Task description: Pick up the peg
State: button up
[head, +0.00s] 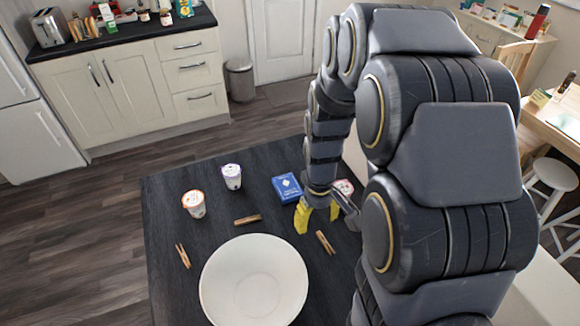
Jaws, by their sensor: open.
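Three wooden pegs lie apart on the dark table: one peg (325,242) just below and to the right of my gripper, a second peg (247,219) left of it, and a third peg (183,256) at the far left. My gripper (318,222) points down with its yellow fingers apart, and nothing shows between them. It is closest to the right-hand peg. The view does not show how high the fingertips are above the table. My arm covers the table's right part.
A large white bowl (254,281) stands at the front of the dark table (165,215). Two small tubs, one orange-rimmed (194,205) and one purple-rimmed (232,177), stand behind the pegs. A blue box (287,187) is beside my gripper; a pink-and-white item (344,187) is partly hidden behind it.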

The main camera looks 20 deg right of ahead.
send_over(324, 243)
jog(key=shift+t, duration=0.3)
jog(key=f, duration=0.9)
jog(key=shift+d+f, duration=0.3)
jog(key=shift+d, duration=0.1)
jog(key=f, duration=0.8)
jog(key=shift+w+a, duration=0.15)
jog(key=shift+a, duration=0.05)
grip_shut()
